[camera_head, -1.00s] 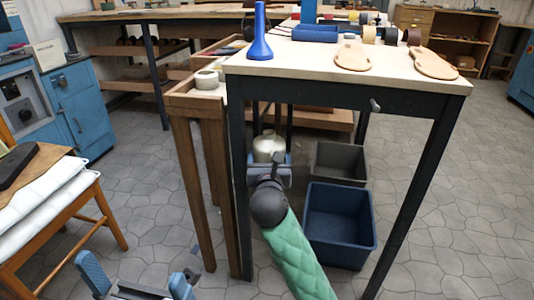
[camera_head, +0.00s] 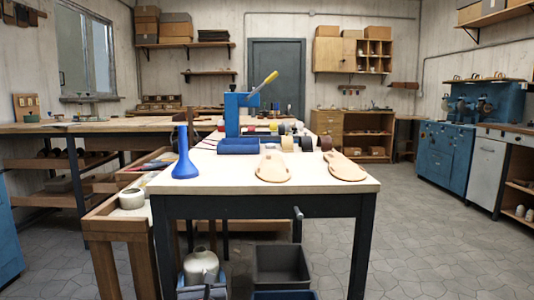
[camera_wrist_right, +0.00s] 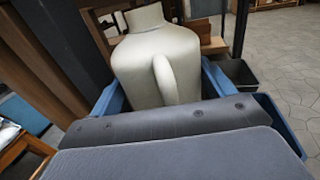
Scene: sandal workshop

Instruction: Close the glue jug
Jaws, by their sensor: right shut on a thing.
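The glue jug (camera_head: 199,268) is a cream jug with a narrow neck, upright below the front of the workbench, low in the head view. I cannot tell whether the jug's mouth is covered. My left gripper is out of view.
The workbench (camera_head: 320,187) stands above the jug, with a blue funnel-shaped thing (camera_head: 185,155) and two tan sole shapes (camera_head: 272,166) on it. A grey bin (camera_head: 282,265) and a blue bin (camera_head: 285,295) stand right of the jug. A wooden rack (camera_head: 103,226) is at left.

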